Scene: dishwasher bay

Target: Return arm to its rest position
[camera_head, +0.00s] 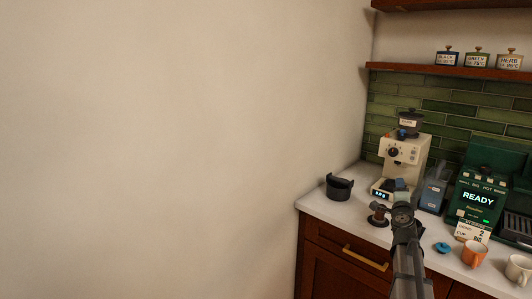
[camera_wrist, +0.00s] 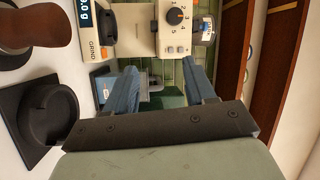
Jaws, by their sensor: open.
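My gripper (camera_head: 401,190) is at the end of my dark arm, which reaches up over the counter in front of the cream grinder (camera_head: 402,150). In the wrist view my gripper (camera_wrist: 165,85) has its two blue fingers spread apart. I see nothing held between them. A grey part shows beyond the gap, against green tiles. The grinder (camera_wrist: 130,30) fills the top of the wrist view, with its numbered dial and display. Part of the counter in front of the grinder is hidden by my arm in the head view.
A black round container (camera_head: 339,187) stands at the counter's left end, by the wall. A brown-and-black tool (camera_head: 378,214) stands close left of my arm. To the right are a green machine reading READY (camera_head: 478,197), an orange cup (camera_head: 474,252) and a white cup (camera_head: 518,268). Shelves (camera_head: 450,71) hang above.

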